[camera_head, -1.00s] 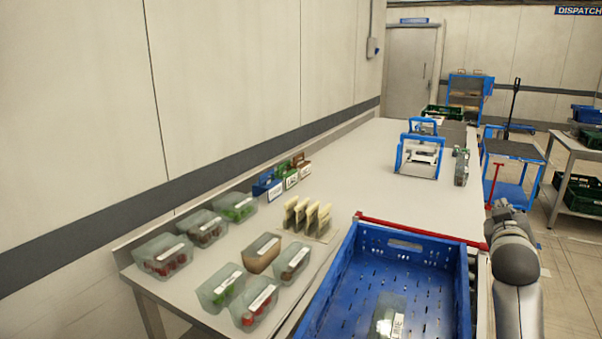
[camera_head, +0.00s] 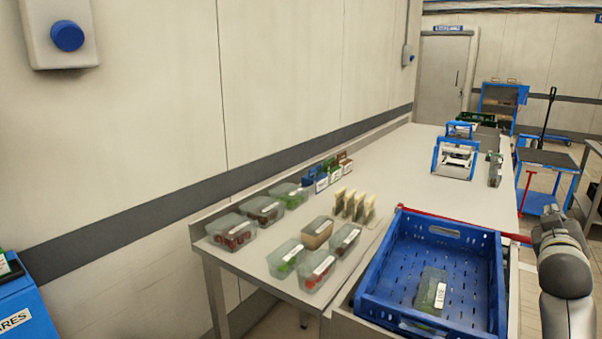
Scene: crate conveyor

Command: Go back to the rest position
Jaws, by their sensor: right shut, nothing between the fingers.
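My right arm comes in at the right edge, with the right gripper (camera_head: 552,228) at its far end, beside the right side of the blue crate (camera_head: 502,285). The gripper is shut and empty; its fingers are small and partly hidden by the wrist. It is apart from the packs. My left gripper is not in view. In the crate lies one clear pack with a white label (camera_head: 431,291), its contents dark green.
Several clear tubs, one of them with red contents (camera_head: 232,232), stand on the long table (camera_head: 408,177) left of the crate. Cream cards (camera_head: 355,206) stand behind them. A blue-framed device (camera_head: 455,158) and a blue trolley (camera_head: 540,165) are farther back. The middle of the table is clear.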

